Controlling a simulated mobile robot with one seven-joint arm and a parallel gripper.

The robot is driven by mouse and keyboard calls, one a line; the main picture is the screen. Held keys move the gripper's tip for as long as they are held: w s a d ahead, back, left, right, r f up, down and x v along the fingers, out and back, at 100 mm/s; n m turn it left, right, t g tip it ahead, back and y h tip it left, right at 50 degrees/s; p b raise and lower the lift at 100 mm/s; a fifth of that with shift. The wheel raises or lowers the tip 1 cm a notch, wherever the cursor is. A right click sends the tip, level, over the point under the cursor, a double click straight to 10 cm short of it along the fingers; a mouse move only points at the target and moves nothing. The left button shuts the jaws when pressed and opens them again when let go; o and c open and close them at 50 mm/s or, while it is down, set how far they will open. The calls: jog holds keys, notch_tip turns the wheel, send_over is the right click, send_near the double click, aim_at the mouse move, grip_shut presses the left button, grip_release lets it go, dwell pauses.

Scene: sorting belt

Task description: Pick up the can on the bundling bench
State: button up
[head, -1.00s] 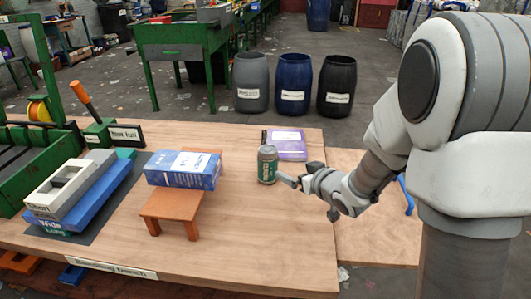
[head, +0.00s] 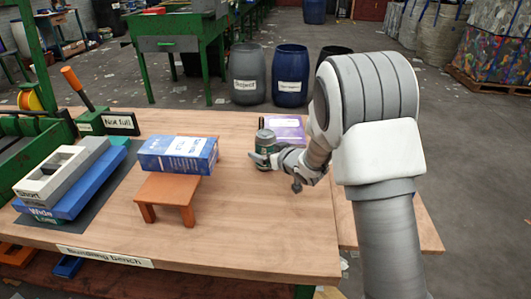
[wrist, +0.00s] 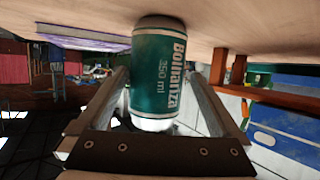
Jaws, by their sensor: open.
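The green can (head: 265,138) stands upright on the bundling bench (head: 250,225), in front of a purple box. In the wrist view the can (wrist: 158,75) is between the two fingers, its label reading 350 ml. My gripper (head: 262,160) is at the can from its near right side. In the wrist view my gripper (wrist: 165,105) is open, with one finger on each side of the can. Whether the fingers touch it I cannot tell. In the head view the gripper hides the can's lower part.
A blue box (head: 178,155) rests on a small orange stand (head: 168,190) left of the can. The purple box (head: 286,130) lies just behind the can. Stacked long holders (head: 75,175) and a "Not full" sign (head: 118,122) are at the left. The bench's front middle is clear.

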aim_at(263, 151)
jog(key=x, duration=0.2)
jog(key=b+x, duration=0.1)
jog(key=x, duration=0.1)
jog(key=shift+w+d+f+b, duration=0.1)
jog(key=shift+d+f+b, duration=0.1)
jog(key=shift+f+b, duration=0.15)
jog(key=shift+w+a, duration=0.2)
jog(key=shift+w, duration=0.2)
jog(key=c, duration=1.2)
jog(key=shift+o, duration=0.2)
